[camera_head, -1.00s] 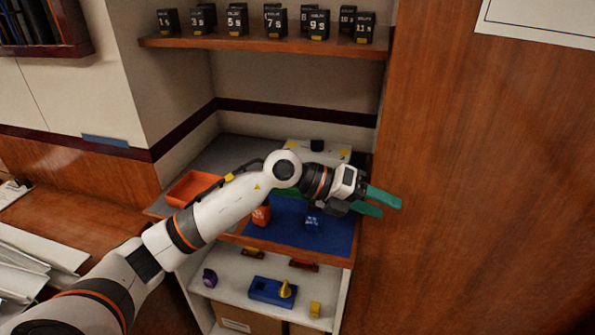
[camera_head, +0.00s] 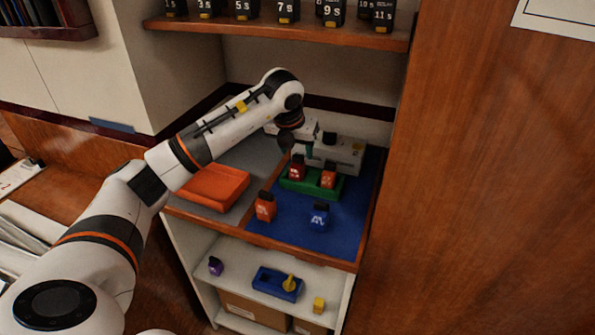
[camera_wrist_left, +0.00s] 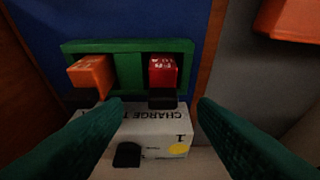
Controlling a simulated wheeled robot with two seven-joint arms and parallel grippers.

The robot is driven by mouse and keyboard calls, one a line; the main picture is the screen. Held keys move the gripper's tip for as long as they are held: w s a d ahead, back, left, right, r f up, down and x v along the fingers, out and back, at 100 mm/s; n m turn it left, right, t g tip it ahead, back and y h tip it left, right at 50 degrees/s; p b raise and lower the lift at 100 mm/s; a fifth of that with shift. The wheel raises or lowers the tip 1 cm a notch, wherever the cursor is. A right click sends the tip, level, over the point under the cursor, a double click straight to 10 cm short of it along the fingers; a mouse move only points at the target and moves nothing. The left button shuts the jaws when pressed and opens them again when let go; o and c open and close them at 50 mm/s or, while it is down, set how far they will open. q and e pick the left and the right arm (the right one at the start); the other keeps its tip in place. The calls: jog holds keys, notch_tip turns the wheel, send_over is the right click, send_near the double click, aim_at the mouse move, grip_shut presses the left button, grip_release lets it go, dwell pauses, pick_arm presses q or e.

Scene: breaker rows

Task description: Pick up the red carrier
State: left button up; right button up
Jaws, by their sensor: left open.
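The red carrier (camera_head: 297,169) stands in the left part of a green tray (camera_head: 312,185) on the blue mat. An orange carrier (camera_head: 328,178) stands in the same tray. In the left wrist view the red carrier (camera_wrist_left: 163,70) is right of the orange one (camera_wrist_left: 90,74). My left gripper (camera_head: 309,150) is above the back of the tray, partly hidden by its own wrist. Its green fingers (camera_wrist_left: 160,112) are wide apart and empty, with the red carrier ahead between their lines. The right gripper is not in view.
A white box (camera_head: 340,153) marked CHARGE stands behind the tray, close beneath my left fingers. Another orange carrier (camera_head: 265,206) and a blue carrier (camera_head: 319,216) stand in front. An orange bin (camera_head: 214,186) is to the left. A wooden panel (camera_head: 480,190) bounds the right side.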

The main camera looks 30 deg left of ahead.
aim_at(297, 158)
pick_arm(q)
jog(key=shift+p+x, duration=0.55)
jog(key=shift+x, duration=2.2)
jog(key=shift+s+a, duration=0.1)
jog(key=shift+s, duration=0.1)
jog(key=c, duration=1.1)
